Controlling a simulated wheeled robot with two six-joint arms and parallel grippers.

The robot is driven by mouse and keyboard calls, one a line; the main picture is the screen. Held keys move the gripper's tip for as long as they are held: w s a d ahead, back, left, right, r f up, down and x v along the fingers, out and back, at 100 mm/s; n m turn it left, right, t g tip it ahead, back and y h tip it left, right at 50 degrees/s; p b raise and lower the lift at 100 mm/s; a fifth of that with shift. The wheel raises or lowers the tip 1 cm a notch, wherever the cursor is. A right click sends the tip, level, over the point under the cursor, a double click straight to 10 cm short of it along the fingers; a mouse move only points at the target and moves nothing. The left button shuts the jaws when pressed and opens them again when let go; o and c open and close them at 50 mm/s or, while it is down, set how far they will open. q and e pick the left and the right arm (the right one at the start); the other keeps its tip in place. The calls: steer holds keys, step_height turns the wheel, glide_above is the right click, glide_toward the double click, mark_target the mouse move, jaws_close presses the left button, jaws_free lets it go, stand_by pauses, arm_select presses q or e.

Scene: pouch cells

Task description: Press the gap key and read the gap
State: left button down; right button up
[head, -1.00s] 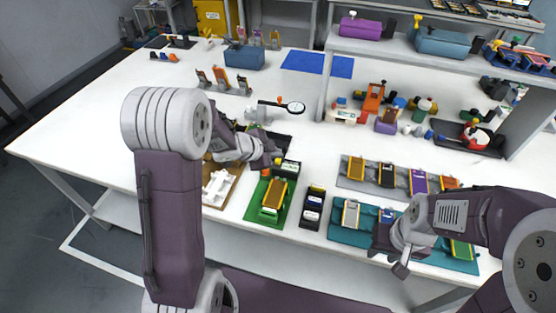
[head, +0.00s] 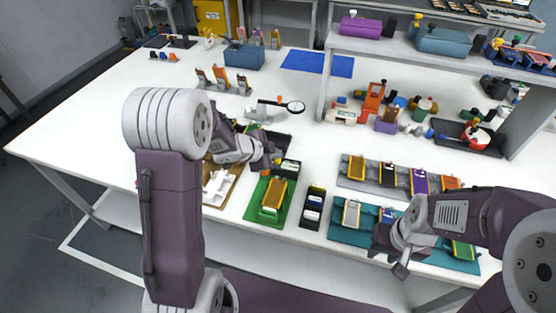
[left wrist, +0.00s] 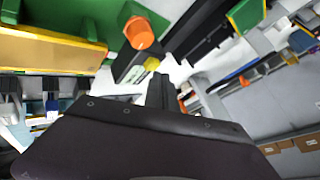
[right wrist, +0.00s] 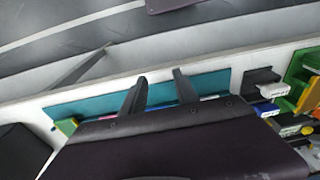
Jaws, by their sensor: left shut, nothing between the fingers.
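A green fixture (head: 264,215) holding a yellow-framed cell (head: 275,194) stands near the table's front edge. A small black box with a light display strip (head: 288,167) stands just behind it. No reading is legible. My right gripper (right wrist: 160,88) is open and empty, over the table's front near the teal mat (head: 345,235).
A grey mat (head: 347,180) with several cells lies further right. A brown board with a white part (head: 217,187) lies left.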

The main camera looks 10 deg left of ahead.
mark_target(276, 161)
arm_select(q)
steer(key=shift+f+b, duration=0.45)
steer(key=shift+f, duration=0.05)
stand_by(0.6)
stand_by(0.3)
steer(key=shift+r+p, duration=0.95)
steer(key=shift+p, duration=0.15)
step_height(276, 161, up, 5)
steer(key=p, duration=0.5)
steer(key=shift+r, duration=0.1)
